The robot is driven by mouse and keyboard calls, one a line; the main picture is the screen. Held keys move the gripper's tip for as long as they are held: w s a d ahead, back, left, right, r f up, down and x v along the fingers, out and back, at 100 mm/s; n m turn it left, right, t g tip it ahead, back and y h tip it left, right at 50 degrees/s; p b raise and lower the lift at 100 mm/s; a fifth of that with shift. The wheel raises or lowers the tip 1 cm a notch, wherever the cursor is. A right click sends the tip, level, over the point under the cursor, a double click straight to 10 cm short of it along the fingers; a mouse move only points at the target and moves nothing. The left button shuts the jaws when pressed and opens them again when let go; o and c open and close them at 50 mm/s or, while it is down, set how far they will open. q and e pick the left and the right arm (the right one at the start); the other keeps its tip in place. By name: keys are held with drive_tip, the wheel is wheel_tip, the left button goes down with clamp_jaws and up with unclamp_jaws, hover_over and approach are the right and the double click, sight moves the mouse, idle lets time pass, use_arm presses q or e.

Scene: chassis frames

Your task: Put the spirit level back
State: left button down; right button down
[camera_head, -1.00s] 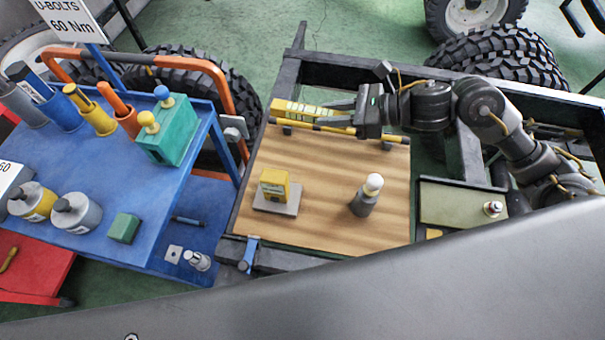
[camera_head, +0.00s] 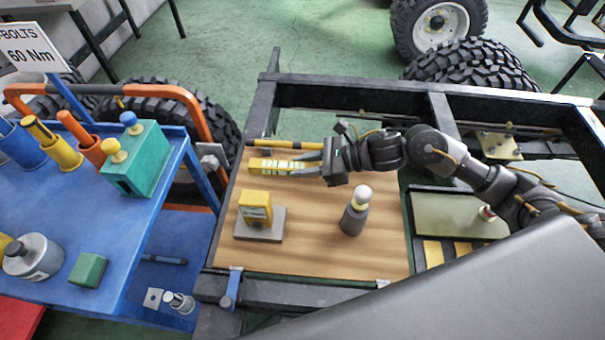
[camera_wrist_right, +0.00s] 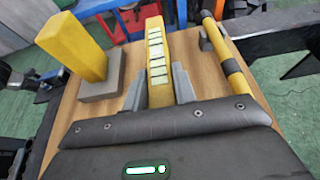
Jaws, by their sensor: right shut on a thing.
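The spirit level (camera_head: 265,165) is a yellow bar with pale windows along it. My right gripper (camera_head: 310,164) is shut on its right end and holds it over the wooden board (camera_head: 315,257). In the right wrist view the level (camera_wrist_right: 157,50) points away between the two grey fingers (camera_wrist_right: 159,88). It is beside a yellow-and-black rod (camera_head: 285,144), apart from it. I cannot tell how high the level is above the board. My left gripper is not in view.
A yellow box (camera_head: 256,207) on a grey base and a pale-topped dark bottle (camera_head: 354,212) stand on the board. A blue tool cart (camera_head: 130,225) is on the left. A shallow tray (camera_head: 450,214) lies right of the board. The board's front middle is clear.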

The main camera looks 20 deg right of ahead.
sight(304, 183)
wheel_tip(304, 183, down, 3)
drive_tip(key=shift+f, duration=0.35)
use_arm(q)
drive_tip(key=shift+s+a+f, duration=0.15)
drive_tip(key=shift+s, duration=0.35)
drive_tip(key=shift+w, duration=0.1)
use_arm(e)
drive_tip(key=shift+f, duration=0.15)
drive_tip(key=c, duration=1.1)
unclamp_jaws()
drive_tip(key=shift+c, duration=0.2)
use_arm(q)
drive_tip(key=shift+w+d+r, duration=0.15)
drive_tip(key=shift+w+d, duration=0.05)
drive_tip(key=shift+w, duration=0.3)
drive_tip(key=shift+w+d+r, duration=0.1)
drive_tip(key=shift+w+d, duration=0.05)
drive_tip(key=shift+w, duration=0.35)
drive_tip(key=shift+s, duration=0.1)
